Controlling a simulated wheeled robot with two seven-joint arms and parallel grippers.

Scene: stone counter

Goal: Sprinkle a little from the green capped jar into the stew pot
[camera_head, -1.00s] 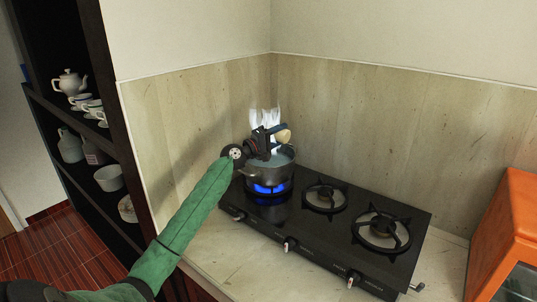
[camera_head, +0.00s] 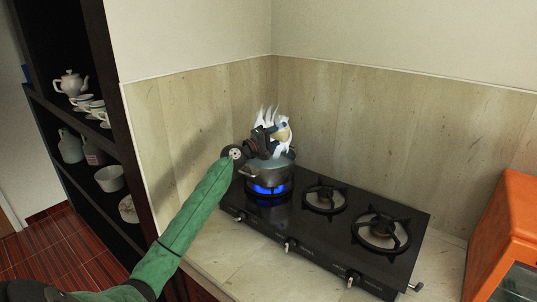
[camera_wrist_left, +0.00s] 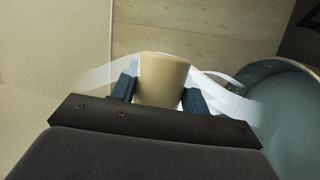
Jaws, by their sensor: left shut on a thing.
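The dark stew pot (camera_head: 262,173) sits on the lit left burner of the stove, with greyish liquid inside. Part of the pot (camera_wrist_left: 285,95) also shows at the right of the left wrist view. My left gripper (camera_head: 281,130) is above the pot in the head view, shut on a small beige jar (camera_head: 284,136). In the left wrist view the jar (camera_wrist_left: 162,80) sits between the two blue fingers of my left gripper (camera_wrist_left: 160,92). No green cap can be made out on it. My right gripper is out of view.
The black stove (camera_head: 318,228) has two unlit burners to the right of the pot. An orange appliance (camera_head: 502,240) stands at the right, and a dark shelf (camera_head: 95,130) with crockery at the left. The wall corner is close behind the pot.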

